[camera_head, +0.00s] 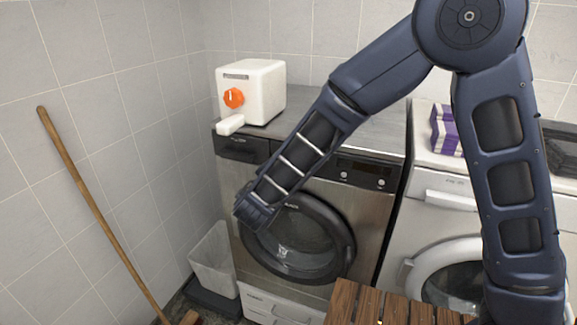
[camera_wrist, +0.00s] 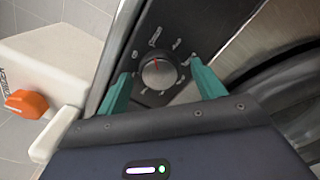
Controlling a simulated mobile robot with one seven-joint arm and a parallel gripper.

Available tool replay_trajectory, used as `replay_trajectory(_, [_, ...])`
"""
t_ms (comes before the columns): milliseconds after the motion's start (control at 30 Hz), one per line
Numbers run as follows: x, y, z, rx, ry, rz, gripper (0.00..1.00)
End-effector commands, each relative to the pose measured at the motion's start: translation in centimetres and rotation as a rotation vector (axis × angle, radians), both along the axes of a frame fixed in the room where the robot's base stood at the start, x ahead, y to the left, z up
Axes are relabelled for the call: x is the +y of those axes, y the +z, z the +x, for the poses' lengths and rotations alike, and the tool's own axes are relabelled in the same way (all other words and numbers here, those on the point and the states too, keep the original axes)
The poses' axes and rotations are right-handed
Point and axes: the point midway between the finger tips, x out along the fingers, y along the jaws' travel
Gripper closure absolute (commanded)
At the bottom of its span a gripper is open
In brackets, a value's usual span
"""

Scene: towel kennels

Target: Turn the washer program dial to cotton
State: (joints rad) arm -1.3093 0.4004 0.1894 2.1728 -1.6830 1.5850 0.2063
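The washer program dial (camera_wrist: 160,74) is a round grey knob with a red pointer mark, on a dark panel with small labels around it. The mark points up in the wrist view, towards a label too small to read. My gripper (camera_wrist: 160,67) is open, with one teal finger on each side of the dial and a visible gap to the knob. The depth between fingertips and panel is hard to judge. In the head view the grey front-loading washer (camera_head: 372,214) stands in the middle; my forearm crosses its front and hides my gripper and this dial.
A white box (camera_head: 264,92) with an orange knob stands on the washer's left top. A white machine (camera_head: 440,200) stands to the right, with a purple-and-white pack (camera_head: 445,130) on it. A bin (camera_head: 214,262) and a broom (camera_head: 95,205) are left; a slatted wooden surface (camera_head: 385,308) is in front.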

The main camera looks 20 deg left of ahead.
Motion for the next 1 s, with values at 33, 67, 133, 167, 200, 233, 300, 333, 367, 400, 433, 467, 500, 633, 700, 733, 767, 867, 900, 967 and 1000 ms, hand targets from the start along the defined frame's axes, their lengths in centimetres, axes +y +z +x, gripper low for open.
replay_trajectory(33, [0.0,0.0,0.0,0.000,0.000,0.000,0.32])
replay_trajectory(67, [0.0,0.0,0.0,0.000,0.000,0.000,0.32])
replay_trajectory(133, [0.0,0.0,0.0,0.000,0.000,0.000,0.32])
replay_trajectory(167, [0.0,0.0,0.0,0.000,0.000,0.000,0.32])
replay_trajectory(200, [0.0,0.0,0.0,0.000,0.000,0.000,0.32])
replay_trajectory(233, [0.0,0.0,-0.1,0.000,0.000,0.000,0.32])
replay_trajectory(300, [0.0,0.0,-0.3,0.000,0.001,0.000,0.32])
replay_trajectory(333, [0.0,0.0,-0.5,0.000,0.001,0.000,0.32])
replay_trajectory(367, [0.1,0.0,-0.8,0.000,0.001,0.000,0.32])
replay_trajectory(400, [0.1,0.0,-1.3,0.000,0.003,0.000,0.32])
replay_trajectory(433, [0.1,0.0,-1.7,0.000,0.003,0.000,0.32])
replay_trajectory(467, [0.1,0.0,-2.2,-0.001,0.004,0.000,0.32])
replay_trajectory(500, [0.1,0.0,-2.9,0.001,0.004,0.000,0.32])
replay_trajectory(633, [0.1,0.0,-5.3,0.000,0.003,0.000,0.32])
replay_trajectory(700, [0.1,0.0,-6.6,0.000,0.004,0.000,0.32])
replay_trajectory(733, [0.1,0.0,-7.1,0.000,0.003,0.000,0.32])
replay_trajectory(767, [0.1,0.0,-7.6,0.001,0.002,0.000,0.32])
replay_trajectory(867, [0.1,0.0,-9.0,0.000,0.003,0.000,0.32])
replay_trajectory(900, [0.1,0.0,-9.5,0.000,0.001,0.000,0.32])
replay_trajectory(967, [0.1,0.0,-10.0,0.000,0.001,0.000,0.32])
replay_trajectory(1000, [0.0,0.0,-10.2,0.001,0.001,0.000,0.32])
